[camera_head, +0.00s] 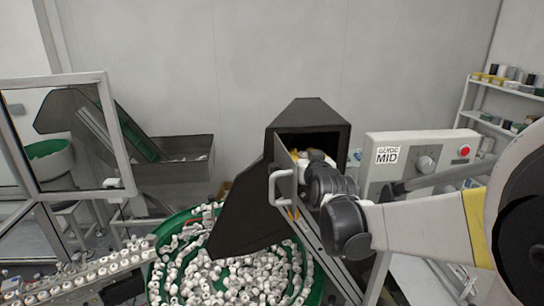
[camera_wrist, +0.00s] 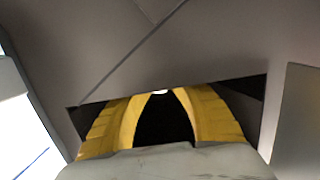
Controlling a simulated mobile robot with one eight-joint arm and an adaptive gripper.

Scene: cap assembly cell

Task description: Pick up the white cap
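My gripper (camera_wrist: 160,97) has yellow fingers that reach into the dark opening of a black chute box. In the head view a bit of the yellow fingers (camera_head: 295,155) shows at the chute's mouth, behind its open flap. In the wrist view the fingers curve toward each other around a dark gap. Many white caps (camera_head: 240,280) lie in a green bowl below.
The black chute box (camera_head: 310,112) surrounds my gripper closely, with a handled flap (camera_head: 284,185) at its left. The green bowl's rim (camera_head: 312,290) is below. A row of caps (camera_head: 80,280) runs along the lower left.

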